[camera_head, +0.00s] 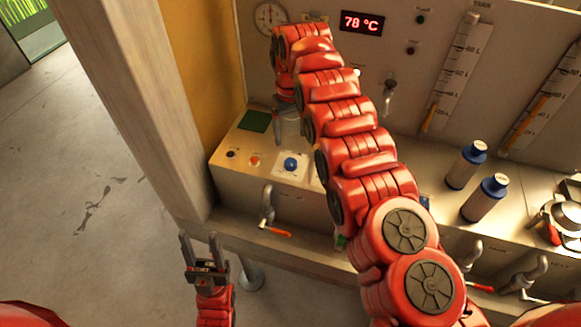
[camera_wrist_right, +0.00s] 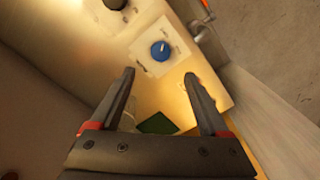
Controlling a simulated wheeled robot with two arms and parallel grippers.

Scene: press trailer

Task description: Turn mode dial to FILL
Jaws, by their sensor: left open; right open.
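The mode dial (camera_head: 291,164) is a blue round knob on a white plate on the counter's left part. It also shows in the right wrist view (camera_wrist_right: 160,51), with a light pointer mark; the labels around it are too small to read. My right gripper (camera_wrist_right: 158,76) is open and empty, with its fingertips apart from the dial, which appears beyond and between them. In the head view its arm reaches over the counter and its fingers are hard to make out. My left gripper (camera_head: 202,248) is open and empty, in front of the counter's edge.
A green pad (camera_head: 254,121) lies behind the dial. Small buttons (camera_head: 254,160) sit left of it. A tap with an orange handle (camera_head: 275,230) is on the front face. Two blue-capped bottles (camera_head: 466,166) stand to the right. A wooden post (camera_head: 140,100) rises at the left.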

